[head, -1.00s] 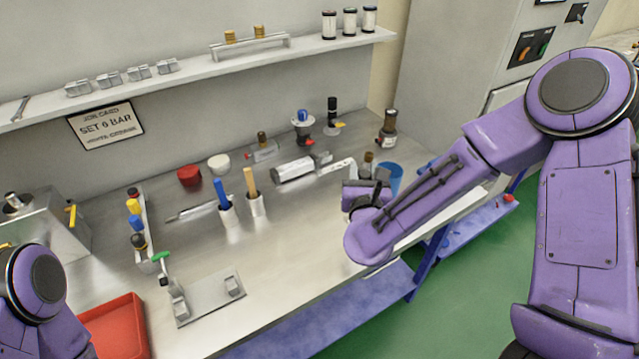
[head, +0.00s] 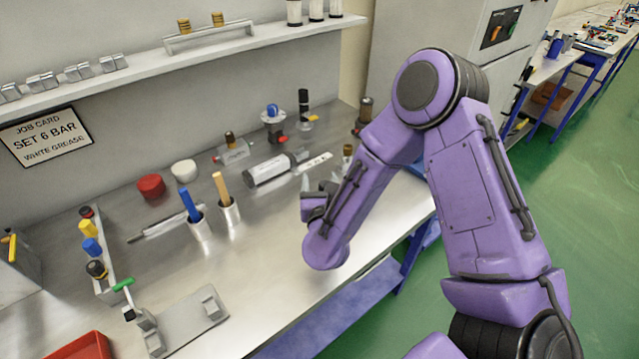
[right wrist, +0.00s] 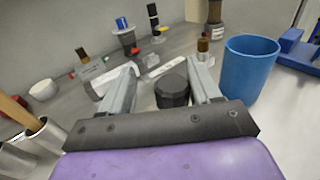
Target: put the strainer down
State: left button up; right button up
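My right gripper (head: 314,204) hangs over the right part of the steel bench, partly hidden by its own forearm. In the right wrist view its two grey fingers (right wrist: 163,80) stand apart. A black faceted, round-topped piece (right wrist: 172,86) shows between them, with a gap to the left finger; contact with the right finger is unclear. I cannot tell for sure which thing is the strainer, or whether this black piece is it. My left gripper is out of view.
A blue cup (right wrist: 250,66) stands right of the fingers. Two metal cups (head: 229,211) with blue and tan handles stand left. A red tray (head: 82,347) is front left. Bare bench lies at the front middle.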

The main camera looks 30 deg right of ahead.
jog(key=shift+s, duration=0.2)
jog(key=shift+s+a+f+b, duration=0.1)
jog(key=shift+s+a+b, duration=0.15)
jog(key=shift+a+b, duration=0.05)
jog(key=p+v, duration=0.1)
jog(key=v, duration=1)
